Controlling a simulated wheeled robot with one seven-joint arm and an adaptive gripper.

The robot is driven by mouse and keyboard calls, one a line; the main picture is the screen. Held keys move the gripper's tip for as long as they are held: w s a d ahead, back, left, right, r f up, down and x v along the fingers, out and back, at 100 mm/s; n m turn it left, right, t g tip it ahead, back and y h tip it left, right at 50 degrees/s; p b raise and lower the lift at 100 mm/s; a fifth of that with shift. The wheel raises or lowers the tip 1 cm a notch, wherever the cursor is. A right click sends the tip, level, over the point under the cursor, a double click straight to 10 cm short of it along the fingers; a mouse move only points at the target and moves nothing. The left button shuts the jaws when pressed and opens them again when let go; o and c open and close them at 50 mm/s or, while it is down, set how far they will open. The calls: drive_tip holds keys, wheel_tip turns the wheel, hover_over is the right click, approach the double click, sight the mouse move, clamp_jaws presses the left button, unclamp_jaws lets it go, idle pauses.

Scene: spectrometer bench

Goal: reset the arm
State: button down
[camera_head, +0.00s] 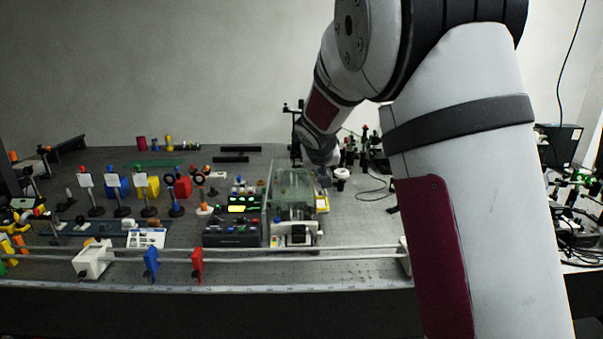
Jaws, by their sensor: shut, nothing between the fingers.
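My arm (470,180) comes in large from the right and bends over at the top. Its far end reaches down over the bench, behind the clear-covered instrument (293,188). My gripper (325,180) shows small and dark below the wrist, near the right edge of that instrument. It is shut and empty. Its fingertips are too small to make out clearly, and I cannot tell how far it is above the bench.
A dark control box (232,232) with lit displays stands left of the instrument. Two pale rails (340,250) run along the bench front. Colored blocks and posted optics crowd the left. A white round knob (342,173) is right of the gripper. Cables lie at the right.

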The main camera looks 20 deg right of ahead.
drive_tip(key=s+a+r+n+g+y, duration=0.1)
drive_tip(key=s+a+r+y, duration=0.2)
drive_tip(key=s, duration=1.3)
drive_tip(key=s+a+r+g, duration=0.2)
drive_tip(key=s+a, duration=0.3)
drive_tip(key=s, duration=1.1)
drive_tip(key=s+a+f+n+y, duration=0.1)
drive_tip(key=s+a+f, duration=0.2)
drive_tip(key=s, duration=0.9)
drive_tip(key=shift+a+n+g, duration=0.4)
drive_tip(key=shift+a, duration=0.15)
